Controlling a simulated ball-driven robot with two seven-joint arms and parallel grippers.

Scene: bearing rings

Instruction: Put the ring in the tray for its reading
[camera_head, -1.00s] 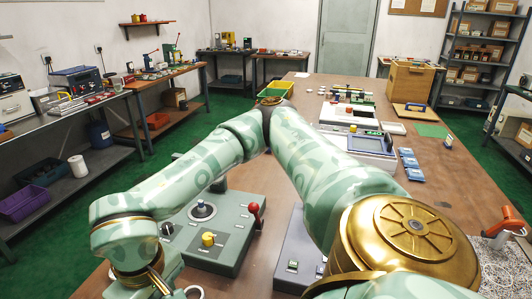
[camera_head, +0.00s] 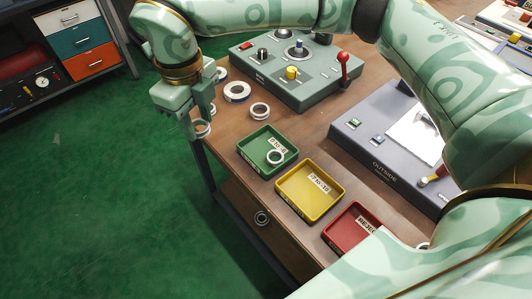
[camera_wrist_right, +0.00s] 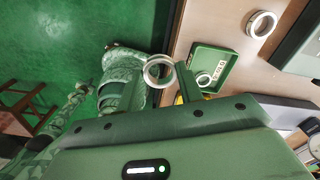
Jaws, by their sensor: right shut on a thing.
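My right gripper (camera_head: 194,124) is shut on a pale metal ring (camera_head: 203,130), off the left edge of the table. The held ring (camera_wrist_right: 158,71) also shows between the fingertips in the right wrist view. The small green tray (camera_head: 241,153) lies to the right of the gripper in the head view, with another ring (camera_head: 275,157) in it. The yellow tray (camera_head: 283,196) and the red tray (camera_head: 331,237) follow in a row toward the lower right and look empty; my arm partly covers the red one. My left gripper is not in view.
Loose rings (camera_head: 237,91) (camera_head: 260,111) lie between the gripper and the grey-green device (camera_head: 285,72) with a red lever. A grey device (camera_head: 385,150) stands right of the trays. Green floor is open at the left.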

